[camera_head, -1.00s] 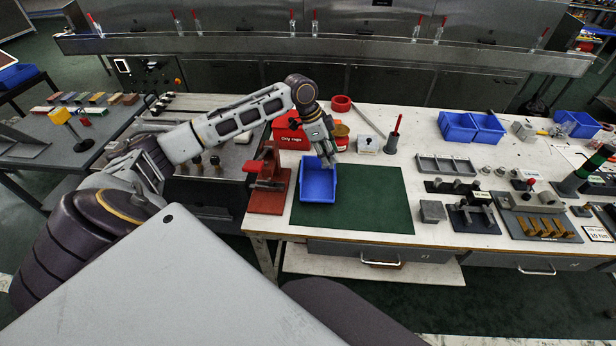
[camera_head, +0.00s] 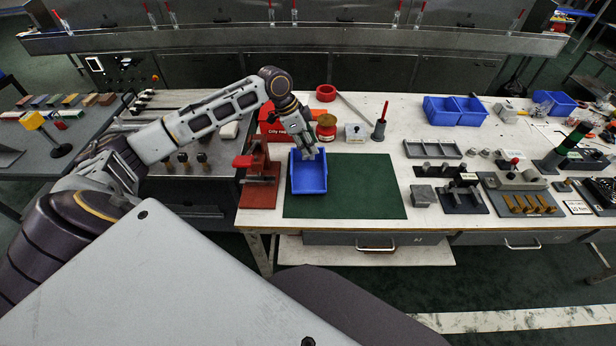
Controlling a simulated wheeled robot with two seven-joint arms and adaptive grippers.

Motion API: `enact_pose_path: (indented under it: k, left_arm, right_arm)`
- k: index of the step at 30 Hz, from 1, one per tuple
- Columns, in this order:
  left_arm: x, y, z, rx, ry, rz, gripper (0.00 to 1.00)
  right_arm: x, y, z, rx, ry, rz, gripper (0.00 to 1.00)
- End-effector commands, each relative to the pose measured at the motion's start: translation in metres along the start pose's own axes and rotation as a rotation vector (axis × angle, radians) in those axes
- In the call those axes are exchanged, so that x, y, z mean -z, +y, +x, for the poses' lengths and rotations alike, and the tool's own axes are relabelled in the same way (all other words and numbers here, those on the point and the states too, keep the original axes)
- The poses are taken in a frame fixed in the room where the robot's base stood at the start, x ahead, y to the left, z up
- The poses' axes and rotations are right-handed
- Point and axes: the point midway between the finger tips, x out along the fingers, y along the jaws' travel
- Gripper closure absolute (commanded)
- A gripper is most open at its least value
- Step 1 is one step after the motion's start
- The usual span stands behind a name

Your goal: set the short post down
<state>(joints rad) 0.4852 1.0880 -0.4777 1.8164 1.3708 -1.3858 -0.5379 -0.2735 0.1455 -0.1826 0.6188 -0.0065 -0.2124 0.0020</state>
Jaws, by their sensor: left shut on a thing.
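My left gripper (camera_head: 309,150) comes in from the left and points down at the back part of a blue open bin (camera_head: 308,177). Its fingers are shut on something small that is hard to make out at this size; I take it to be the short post. I cannot tell whether the fingertips are inside the bin or above it. The bin stands on the left part of a green mat (camera_head: 366,187) on the white workbench. My right gripper is not in view.
A red press-like fixture (camera_head: 261,180) stands left of the bin. Behind are a red box (camera_head: 270,128), a red ring (camera_head: 326,92) and a red-tipped stand (camera_head: 380,125). A grey divided tray (camera_head: 432,149) is on the right. The mat's right part is clear.

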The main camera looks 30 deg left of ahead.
Motion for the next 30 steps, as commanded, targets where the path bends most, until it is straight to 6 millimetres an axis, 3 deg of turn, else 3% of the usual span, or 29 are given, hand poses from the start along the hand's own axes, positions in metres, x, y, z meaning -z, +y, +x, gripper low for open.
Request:
enact_pose_path:
  k: [5,18,30]
  left_arm:
    - [-0.002,0.0,0.004,-0.001,0.0,0.0,0.94]
    - [-0.019,0.0,0.045,0.0,0.0,0.0,0.94]
    - [-0.02,0.0,0.048,0.0,0.0,0.0,0.94]
  right_arm:
    - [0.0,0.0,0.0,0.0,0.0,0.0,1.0]
    - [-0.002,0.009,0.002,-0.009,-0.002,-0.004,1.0]
    - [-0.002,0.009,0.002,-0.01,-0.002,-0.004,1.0]
